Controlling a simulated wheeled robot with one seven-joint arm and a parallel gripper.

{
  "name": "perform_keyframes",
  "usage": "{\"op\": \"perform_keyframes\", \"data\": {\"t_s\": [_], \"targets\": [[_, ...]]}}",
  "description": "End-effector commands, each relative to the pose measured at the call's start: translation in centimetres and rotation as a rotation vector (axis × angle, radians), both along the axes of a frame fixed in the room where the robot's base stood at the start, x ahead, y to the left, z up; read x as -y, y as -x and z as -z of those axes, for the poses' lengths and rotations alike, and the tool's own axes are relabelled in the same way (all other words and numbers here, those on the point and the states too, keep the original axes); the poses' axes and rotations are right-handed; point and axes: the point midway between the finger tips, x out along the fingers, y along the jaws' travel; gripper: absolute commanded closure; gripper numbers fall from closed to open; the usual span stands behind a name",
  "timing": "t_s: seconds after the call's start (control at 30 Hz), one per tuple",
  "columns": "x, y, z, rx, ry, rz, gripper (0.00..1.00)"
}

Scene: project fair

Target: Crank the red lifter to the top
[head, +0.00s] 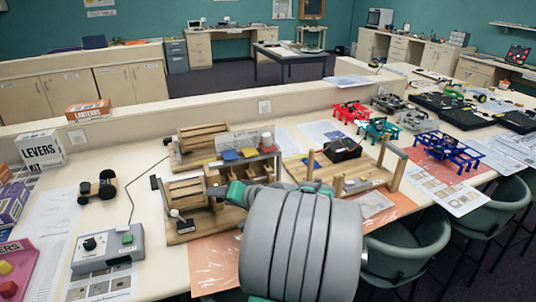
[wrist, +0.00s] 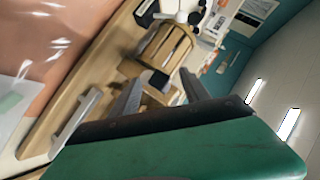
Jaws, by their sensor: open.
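A wooden machine (head: 188,192) stands on the table in the head view, with yellow (head: 230,155), blue (head: 249,153) and red (head: 267,139) pieces on top. My gripper (head: 214,191) is open beside the machine's front, partly hidden by my grey arm. In the wrist view my gripper's two fingers (wrist: 160,92) are apart with nothing visibly held. A slatted wooden part (wrist: 168,48) lies beyond them. Contact with the crank cannot be told.
A wooden frame (head: 395,165) stands right of the machine. Red (head: 350,111), teal (head: 380,130) and blue (head: 447,149) framed stands are farther right. A grey control box (head: 108,248) with a cable is at front left. Green chairs (head: 410,246) line the front edge.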

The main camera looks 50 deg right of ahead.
Motion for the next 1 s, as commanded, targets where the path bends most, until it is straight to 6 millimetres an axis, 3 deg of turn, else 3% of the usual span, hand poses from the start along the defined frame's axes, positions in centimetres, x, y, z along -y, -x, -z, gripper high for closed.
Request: {"op": "perform_keyframes", "data": {"t_s": [0.63,1.0], "targets": [[0.5,5.4,-2.9,0.0,0.0,0.002,0.45],[0.4,5.8,-3.0,0.001,0.001,-0.001,0.45]]}}
